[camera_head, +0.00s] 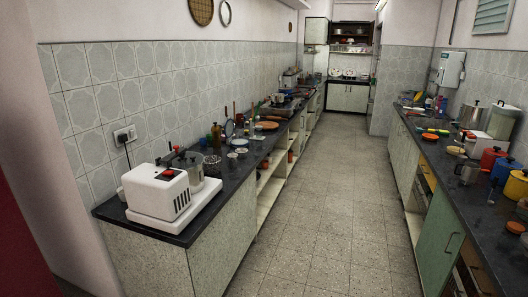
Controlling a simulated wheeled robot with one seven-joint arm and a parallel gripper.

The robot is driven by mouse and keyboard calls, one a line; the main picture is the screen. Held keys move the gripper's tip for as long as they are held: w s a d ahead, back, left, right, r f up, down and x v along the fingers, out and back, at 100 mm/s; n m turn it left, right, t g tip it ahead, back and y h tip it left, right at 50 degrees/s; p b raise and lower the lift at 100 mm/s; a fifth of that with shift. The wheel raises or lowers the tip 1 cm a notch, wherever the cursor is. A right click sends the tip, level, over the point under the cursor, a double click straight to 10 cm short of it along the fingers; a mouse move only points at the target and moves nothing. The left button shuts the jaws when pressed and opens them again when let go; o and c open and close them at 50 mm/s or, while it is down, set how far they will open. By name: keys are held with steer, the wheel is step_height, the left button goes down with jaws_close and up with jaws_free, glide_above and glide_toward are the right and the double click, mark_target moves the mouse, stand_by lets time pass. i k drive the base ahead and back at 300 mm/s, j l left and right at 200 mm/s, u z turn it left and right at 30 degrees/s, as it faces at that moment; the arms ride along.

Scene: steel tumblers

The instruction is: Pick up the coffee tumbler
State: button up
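No part of my arm or gripper is in view. I cannot make out the coffee tumbler for certain. A steel vessel (467,173) stands on the right counter beside a red pot, and a larger steel pot (470,114) stands farther back. A small dark metal cup or jar (212,165) stands on the left counter behind the white appliance. These are too small in the picture to tell whether any of them is the coffee tumbler.
A white appliance (159,192) sits at the near end of the left counter (228,186). The right counter (448,186) holds a red pot (491,158), a yellow pot (516,184) and much clutter. The tiled floor (318,210) between the counters is clear.

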mark_target(233, 161)
steer(key=i+z, duration=0.15)
steer(key=i, duration=2.55)
steer(key=i+u, duration=0.25)
steer(key=u, duration=0.15)
steer(key=i+u, duration=0.2)
steer(key=u, duration=0.2)
steer(key=i+l+u, duration=0.1)
steer(key=i+u, duration=0.15)
steer(key=u, duration=0.15)
steer(key=i+u, duration=0.2)
steer(key=u, duration=0.2)
steer(key=i+u, duration=0.2)
steer(key=u, duration=0.25)
steer(key=i+u, duration=0.15)
steer(key=u, duration=0.25)
steer(key=l, duration=0.1)
